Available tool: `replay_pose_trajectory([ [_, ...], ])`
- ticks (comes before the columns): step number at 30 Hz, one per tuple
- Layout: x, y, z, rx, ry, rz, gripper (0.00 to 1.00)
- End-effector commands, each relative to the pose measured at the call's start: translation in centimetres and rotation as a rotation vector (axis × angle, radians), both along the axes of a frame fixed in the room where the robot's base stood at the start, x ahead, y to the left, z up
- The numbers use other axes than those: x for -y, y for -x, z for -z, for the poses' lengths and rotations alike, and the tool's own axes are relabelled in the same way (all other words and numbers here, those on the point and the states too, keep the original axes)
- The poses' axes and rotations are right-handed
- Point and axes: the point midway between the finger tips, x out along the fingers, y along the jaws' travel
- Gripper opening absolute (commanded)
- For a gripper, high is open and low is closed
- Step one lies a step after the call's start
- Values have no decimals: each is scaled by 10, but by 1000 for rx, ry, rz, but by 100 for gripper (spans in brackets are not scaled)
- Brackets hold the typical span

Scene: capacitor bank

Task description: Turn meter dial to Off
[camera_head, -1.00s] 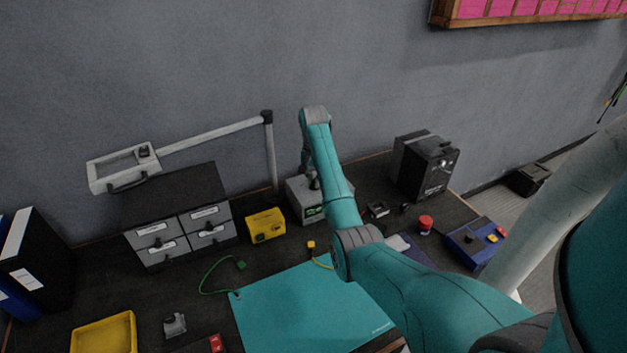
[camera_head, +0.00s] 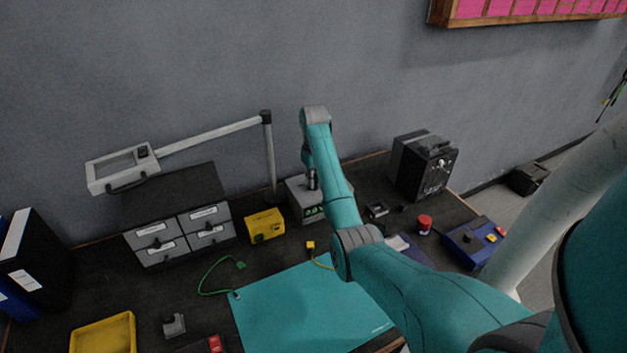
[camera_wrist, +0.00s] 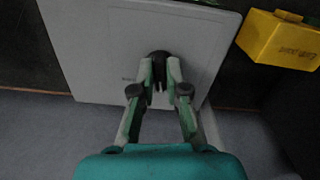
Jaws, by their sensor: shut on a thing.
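The meter is a light grey box (camera_head: 297,201) with a green display on its front, standing at the back of the bench behind my arm. In the wrist view its pale top panel (camera_wrist: 100,70) fills the upper middle. A dark round dial (camera_wrist: 158,56) sits on that panel. My gripper (camera_wrist: 159,80) is shut on the dial, one finger on each side. Its fingertips partly cover the dial, so the pointer and its setting cannot be read. In the head view my arm hides much of the meter and the dial.
A yellow box (camera_head: 265,226) stands just left of the meter. Grey drawers (camera_head: 180,237) and a lamp arm (camera_head: 215,132) are farther left. A black instrument (camera_head: 424,166) stands to the right. A teal mat (camera_head: 305,305) with cables near it lies in front.

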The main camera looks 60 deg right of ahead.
Motion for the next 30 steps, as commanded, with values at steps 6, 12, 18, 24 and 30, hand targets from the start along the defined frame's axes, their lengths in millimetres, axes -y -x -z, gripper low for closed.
replay_pose_trajectory([
  [6,1,0,0,-1,-1,-206,0],
  [12,2,1,0,-1,-1,-387,0],
  [18,2,0,0,-1,-1,-537,0],
  [24,3,0,0,-1,-1,-641,0],
  [30,3,0,0,-1,-1,-698,0],
])
